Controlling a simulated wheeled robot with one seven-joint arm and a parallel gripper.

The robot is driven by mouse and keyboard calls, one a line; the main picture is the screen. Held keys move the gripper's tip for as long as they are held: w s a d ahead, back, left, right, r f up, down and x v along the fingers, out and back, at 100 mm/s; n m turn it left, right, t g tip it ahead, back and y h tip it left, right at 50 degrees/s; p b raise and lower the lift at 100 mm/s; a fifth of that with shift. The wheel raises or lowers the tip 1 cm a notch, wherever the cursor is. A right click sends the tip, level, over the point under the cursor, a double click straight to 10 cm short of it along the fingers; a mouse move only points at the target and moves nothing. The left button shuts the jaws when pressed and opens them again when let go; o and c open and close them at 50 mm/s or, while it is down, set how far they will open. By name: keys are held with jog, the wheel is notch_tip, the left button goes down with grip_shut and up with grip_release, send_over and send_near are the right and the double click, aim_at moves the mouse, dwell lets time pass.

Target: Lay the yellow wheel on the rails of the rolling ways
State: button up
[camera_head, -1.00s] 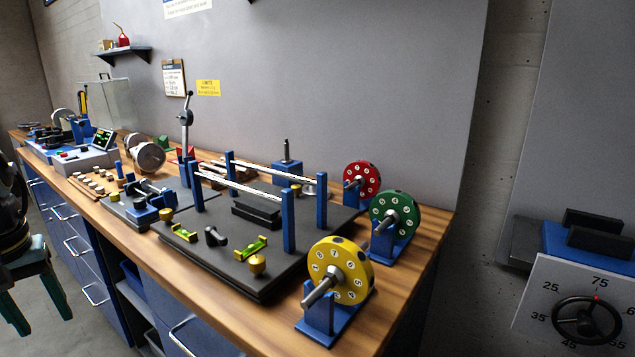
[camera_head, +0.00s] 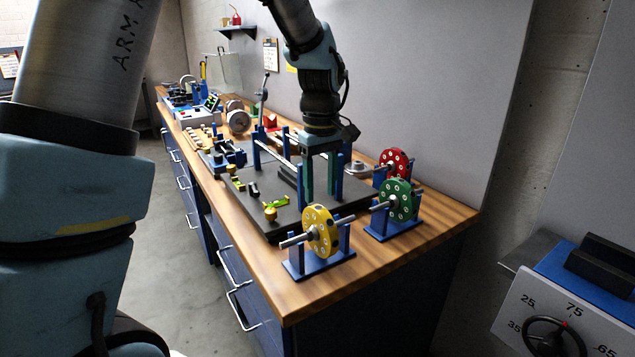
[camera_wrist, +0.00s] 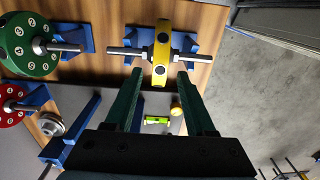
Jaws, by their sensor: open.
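The yellow wheel (camera_head: 320,231) stands upright on its shaft in a blue stand (camera_head: 318,264) at the bench's near end. In the wrist view the yellow wheel (camera_wrist: 161,54) lies ahead of my fingers, its steel shaft (camera_wrist: 126,51) sticking out on both sides. My gripper (camera_head: 320,196) is open and empty, pointing down over the black base plate, behind the yellow wheel in the head view.
A green wheel (camera_head: 398,201) and a red wheel (camera_head: 394,163) stand in blue stands to the right. A yellow-green level (camera_head: 275,203) and a brass knob (camera_head: 270,214) lie on the base plate (camera_head: 252,213). The bench's near right corner (camera_head: 445,212) is clear.

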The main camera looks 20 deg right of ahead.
aim_at(321, 209)
notch_tip(321, 209, down, 7)
jog(key=b, duration=0.4)
jog(key=shift+f, duration=0.2)
jog(key=shift+s+a+f+b, duration=0.1)
jog(key=shift+a+f+b, duration=0.15)
jog(key=shift+f+b, duration=0.25)
jog(key=shift+f, duration=0.15)
grip_shut()
jog(key=shift+s, duration=0.1)
jog(key=shift+d+r, duration=0.1)
jog(key=shift+r, duration=0.1)
jog(key=shift+w+d+r+p, duration=0.1)
jog(key=shift+r+p, duration=0.5)
jog(key=shift+p, duration=0.05)
jog(key=shift+w+d+r+p, duration=0.1)
jog(key=shift+r+p, duration=0.45)
jog(key=shift+p, duration=0.05)
jog(key=shift+w+a+r+p, duration=0.1)
jog(key=shift+r+p, duration=1.45)
jog(key=shift+r, duration=0.45)
